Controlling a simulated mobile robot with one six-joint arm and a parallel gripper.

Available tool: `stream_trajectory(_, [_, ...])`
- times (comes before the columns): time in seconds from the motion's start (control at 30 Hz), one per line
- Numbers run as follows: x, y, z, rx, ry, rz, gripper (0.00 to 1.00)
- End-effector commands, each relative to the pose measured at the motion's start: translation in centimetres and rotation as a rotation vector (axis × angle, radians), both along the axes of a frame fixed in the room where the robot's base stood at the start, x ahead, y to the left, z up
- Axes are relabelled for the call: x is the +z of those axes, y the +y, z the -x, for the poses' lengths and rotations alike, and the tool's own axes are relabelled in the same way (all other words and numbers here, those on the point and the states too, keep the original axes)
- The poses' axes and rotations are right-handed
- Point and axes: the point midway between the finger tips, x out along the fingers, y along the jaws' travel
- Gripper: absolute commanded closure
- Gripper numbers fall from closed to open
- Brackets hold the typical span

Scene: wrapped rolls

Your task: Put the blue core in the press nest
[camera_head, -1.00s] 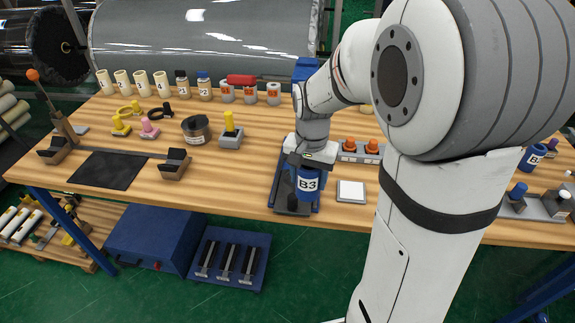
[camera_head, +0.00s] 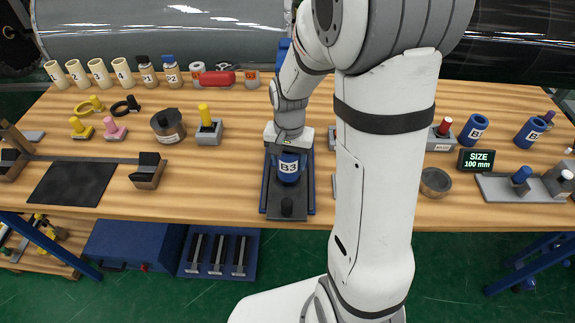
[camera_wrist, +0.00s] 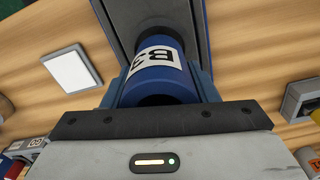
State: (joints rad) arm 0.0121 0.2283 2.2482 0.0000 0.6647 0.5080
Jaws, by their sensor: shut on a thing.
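The blue core (camera_head: 289,168) has a white label reading B3. My gripper (camera_head: 289,153) is shut on it, with a finger on each side in the wrist view (camera_wrist: 158,88). The dark press bed (camera_wrist: 190,20) shows beyond the core in the wrist view.
A white square pad (camera_wrist: 72,69) lies beside the press. Other blue cores (camera_head: 473,131) stand at the right, near a size display (camera_head: 476,160) reading 100 mm. A grey block with a yellow peg (camera_head: 208,128) stands left. My arm hides the table right of the press.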

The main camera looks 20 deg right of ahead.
Motion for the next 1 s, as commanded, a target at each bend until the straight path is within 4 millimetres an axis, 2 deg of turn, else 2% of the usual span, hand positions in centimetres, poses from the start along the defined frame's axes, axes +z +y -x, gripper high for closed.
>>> stream_trajectory(0.1, [-1.8,0.1,0.1,0.003,0.004,0.0,0.73])
stream_trajectory(0.2, [-2.7,0.1,0.0,0.004,0.002,0.0,0.73])
stream_trajectory(0.57, [-3.2,0.2,0.0,0.006,0.0,0.0,0.73])
stream_trajectory(0.6, [-3.3,0.2,0.0,0.006,0.0,0.0,0.46])
stream_trajectory(0.87, [-3.1,0.2,0.0,0.006,0.0,0.0,0.25])
stream_trajectory(1.0, [-3.1,0.3,0.0,0.006,0.0,0.0,0.25])
